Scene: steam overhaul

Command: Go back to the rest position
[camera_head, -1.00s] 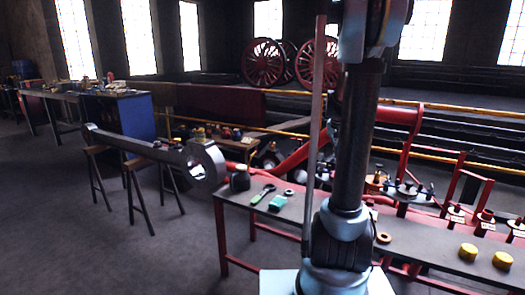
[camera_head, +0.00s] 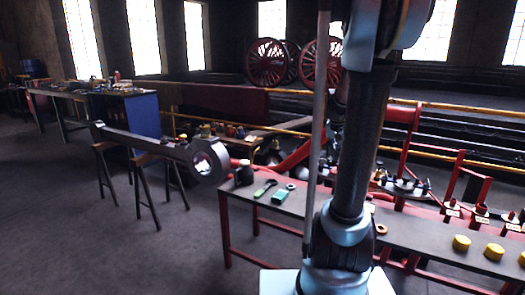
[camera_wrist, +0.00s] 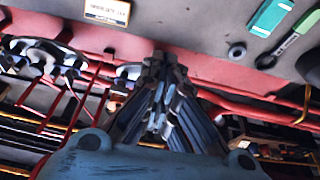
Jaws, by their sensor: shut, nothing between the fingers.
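My gripper (camera_wrist: 165,72) shows in the wrist view with its fingers together and nothing between them. It hangs in front of the red-edged bench, with a green box (camera_wrist: 271,17), a green-handled tool (camera_wrist: 288,42) and a dark ring (camera_wrist: 236,51) at the upper right. I cannot tell its exact gap from the bench. In the head view my arm stands upright in the middle, and I cannot make out the gripper there.
The red-framed bench (camera_head: 260,207) runs behind my arm, with yellow caps (camera_head: 461,243) at the right. A large connecting rod (camera_head: 150,146) lies on trestles (camera_head: 145,185) at the left. Open floor (camera_head: 90,245) lies at the front left. Red wheels (camera_head: 267,62) stand behind.

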